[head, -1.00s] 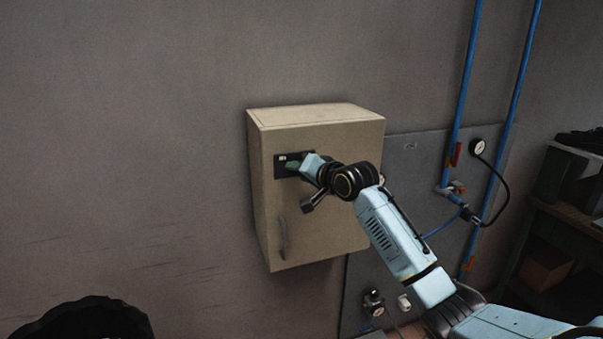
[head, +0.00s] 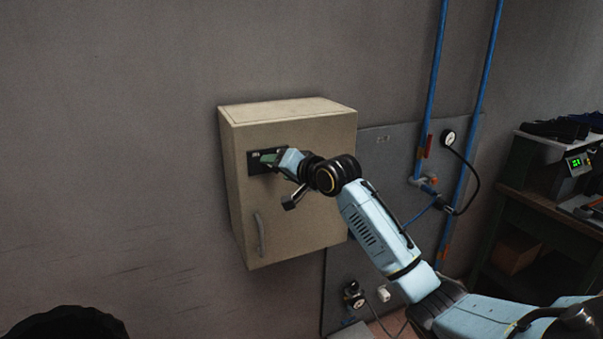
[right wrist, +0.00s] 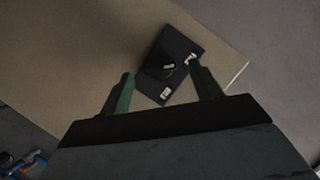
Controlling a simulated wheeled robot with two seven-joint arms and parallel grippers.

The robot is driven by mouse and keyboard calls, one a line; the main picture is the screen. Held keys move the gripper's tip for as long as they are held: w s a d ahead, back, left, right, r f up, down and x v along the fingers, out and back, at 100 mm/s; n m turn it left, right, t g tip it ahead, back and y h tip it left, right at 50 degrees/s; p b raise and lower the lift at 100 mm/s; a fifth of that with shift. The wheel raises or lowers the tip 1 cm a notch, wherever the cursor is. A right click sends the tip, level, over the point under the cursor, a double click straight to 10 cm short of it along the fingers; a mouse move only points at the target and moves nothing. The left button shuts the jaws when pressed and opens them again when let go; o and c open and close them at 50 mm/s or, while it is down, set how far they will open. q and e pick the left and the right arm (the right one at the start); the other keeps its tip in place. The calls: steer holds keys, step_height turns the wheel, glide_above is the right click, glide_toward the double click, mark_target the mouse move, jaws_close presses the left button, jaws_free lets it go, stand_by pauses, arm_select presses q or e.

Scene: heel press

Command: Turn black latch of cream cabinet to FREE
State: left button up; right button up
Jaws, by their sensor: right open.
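The cream cabinet (head: 300,215) hangs on the grey wall, its door facing me. A black latch plate (head: 252,166) sits high on the door; it also shows in the right wrist view (right wrist: 185,48). The black latch (right wrist: 157,67) is a dark rounded part on that plate, with small white labels beside it too blurred to read. My right gripper (head: 268,159) is at the plate in the head view. In the right wrist view its green fingers (right wrist: 160,69) are open, one on each side of the latch. I cannot tell whether they touch it. My left gripper is out of view.
A door handle (head: 260,234) is below the latch plate. Right of the cabinet are a grey panel (head: 385,165), blue pipes (head: 431,85) and a gauge (head: 448,137). A bench (head: 545,205) stands at far right. The wall left of the cabinet is clear.

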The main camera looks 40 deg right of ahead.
steer(key=b+v, duration=0.2)
steer(key=v, duration=0.9)
stand_by(0.5)
step_height(320, 180, down, 41)
steer(key=d+n+g+h+b, duration=0.1)
steer(key=d+g+h+b, duration=0.1)
steer(key=g+b, duration=0.35)
steer(key=s+a+f+n+g+b, duration=0.1)
steer(key=s+a+f+b, duration=0.1)
steer(key=s+f, duration=0.65)
steer(key=s+a+f+n+g+b, duration=0.2)
steer(key=s+f, duration=0.1)
steer(key=f, duration=1)
steer(key=s+a+f+n+g+b, duration=0.1)
steer(key=s+a+f, duration=0.3)
steer(key=s+f, duration=0.4)
steer(key=s+a+f+n+g+b, duration=0.2)
steer(key=s+f, duration=0.6)
steer(key=s, duration=0.8)
steer(key=s+a+f+n+g+y+b, duration=0.1)
steer(key=s+a+f+n+g+b, duration=0.1)
steer(key=s+a+f+n, duration=0.2)
steer(key=s+a+f, duration=0.3)
steer(key=s+f, duration=0.2)
steer(key=s, duration=0.3)
steer(key=shift+s+a+b, duration=0.25)
steer(key=shift+s+b, duration=0.05)
steer(key=shift+b, duration=0.05)
